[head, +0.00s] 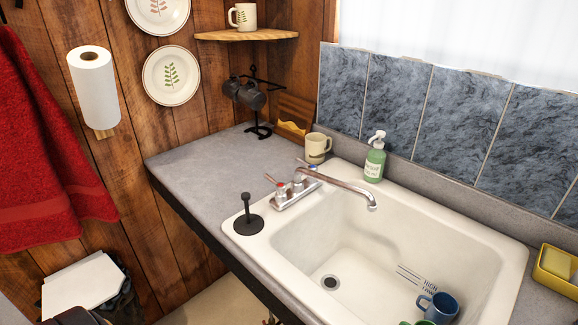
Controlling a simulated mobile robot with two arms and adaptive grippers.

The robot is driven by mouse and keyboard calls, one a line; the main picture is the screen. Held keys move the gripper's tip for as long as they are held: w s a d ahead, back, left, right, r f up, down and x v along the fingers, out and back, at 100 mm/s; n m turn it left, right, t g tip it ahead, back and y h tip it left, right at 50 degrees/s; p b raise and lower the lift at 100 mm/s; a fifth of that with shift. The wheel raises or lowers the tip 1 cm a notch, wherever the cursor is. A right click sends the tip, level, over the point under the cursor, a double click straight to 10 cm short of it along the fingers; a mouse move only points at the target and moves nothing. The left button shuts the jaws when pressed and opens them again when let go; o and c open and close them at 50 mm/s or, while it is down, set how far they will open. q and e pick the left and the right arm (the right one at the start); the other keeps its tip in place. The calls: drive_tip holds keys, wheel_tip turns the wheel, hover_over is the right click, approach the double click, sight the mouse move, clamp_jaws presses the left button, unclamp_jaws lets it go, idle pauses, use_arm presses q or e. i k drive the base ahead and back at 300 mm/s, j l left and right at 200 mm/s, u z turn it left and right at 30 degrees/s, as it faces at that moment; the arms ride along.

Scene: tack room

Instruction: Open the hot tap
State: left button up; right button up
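The chrome tap (298,190) stands on the left rim of the white sink, with its long spout (345,191) reaching right over the basin. Its nearer handle (280,188) has a red mark, which marks the hot side. The farther handle (312,169) has a blue mark. I cannot tell from this view whether water is running; no stream shows below the spout. Neither of my grippers is in view.
The sink (440,218) holds a blue mug (438,307) and part of a green item. A black plunger-like stopper (248,222) stands on the rim near the tap. A beige mug (317,147) and a green soap bottle (375,160) stand behind. The counter (205,163) left is clear.

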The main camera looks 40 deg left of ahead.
sight(281, 187)
drive_tip(key=u, duration=1.15)
drive_tip(key=j+z, duration=0.1)
drive_tip(key=j, duration=0.15)
